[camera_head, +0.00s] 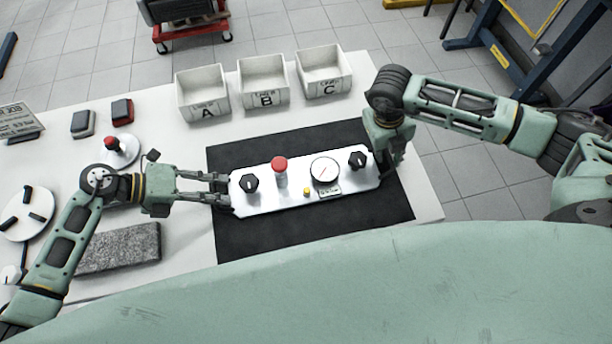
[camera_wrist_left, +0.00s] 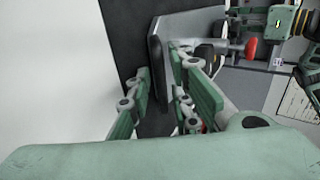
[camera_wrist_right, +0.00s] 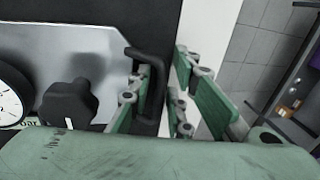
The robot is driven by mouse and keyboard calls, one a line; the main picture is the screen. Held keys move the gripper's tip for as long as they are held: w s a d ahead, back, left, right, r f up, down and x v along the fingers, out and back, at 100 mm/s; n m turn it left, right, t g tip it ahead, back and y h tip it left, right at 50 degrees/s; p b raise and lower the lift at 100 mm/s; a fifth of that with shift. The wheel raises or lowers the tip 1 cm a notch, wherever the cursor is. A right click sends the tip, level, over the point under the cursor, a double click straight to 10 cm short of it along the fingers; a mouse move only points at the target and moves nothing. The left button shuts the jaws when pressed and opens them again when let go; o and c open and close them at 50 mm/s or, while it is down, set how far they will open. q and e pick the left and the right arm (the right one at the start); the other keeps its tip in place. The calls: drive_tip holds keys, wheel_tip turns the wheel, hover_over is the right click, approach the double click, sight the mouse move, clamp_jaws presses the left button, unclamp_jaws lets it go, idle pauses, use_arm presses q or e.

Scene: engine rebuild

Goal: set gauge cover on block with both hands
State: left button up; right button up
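The gauge cover (camera_head: 303,200) is a long pale metal plate with a red button, a round dial, two black knobs and a small yellow button. It lies level over the black mat; I cannot tell whether it touches it. My left gripper (camera_head: 222,190) is at its left end, its fingers either side of a dark handle (camera_wrist_left: 157,65). My right gripper (camera_wrist_right: 160,90) is at the right end, its fingers either side of the black handle (camera_wrist_right: 150,65), with a gap showing beside it. Both grippers look open. No separate block is distinguishable.
Three white bins marked A, B and C (camera_head: 265,83) stand behind the black mat (camera_head: 290,138). At left are a grey slab (camera_head: 120,250), a round white plate (camera_head: 27,213), a red-topped piece (camera_head: 113,146) and two small boxes. The table's right edge is close to my right arm.

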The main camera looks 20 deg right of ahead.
use_arm(q)
clamp_jaws()
use_arm(e)
clamp_jaws()
idle(0.4)
drive_tip(key=shift+r, duration=0.1)
